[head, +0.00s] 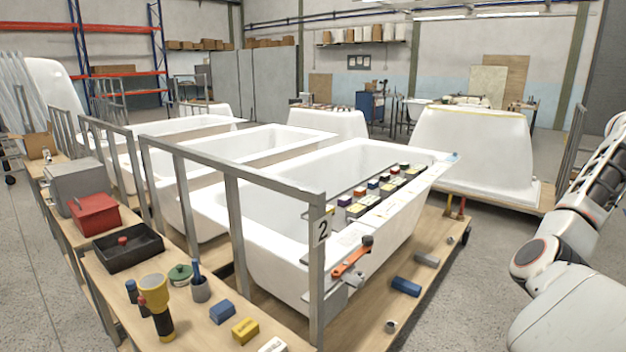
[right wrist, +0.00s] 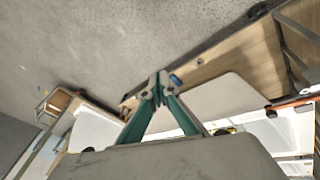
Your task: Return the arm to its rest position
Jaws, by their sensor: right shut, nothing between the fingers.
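My right arm comes in at the right edge of the head view, bent, beside the numbered cart and apart from it. Its gripper is outside the head view. In the right wrist view my right gripper (right wrist: 158,88) shows its teal fingers with the tips together, shut and empty. Beyond the tips are bare grey floor and the wooden deck (right wrist: 232,62) of a cart. My left arm and left gripper are in neither view.
A white bathtub shell (head: 285,266) stands on a wooden cart with a grey frame (head: 316,255). A row of small blocks (head: 372,199) lies across the tub. A blue block (head: 405,286) lies on the deck. Another shell (head: 470,150) stands behind. Grey floor (head: 478,262) lies open between cart and arm.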

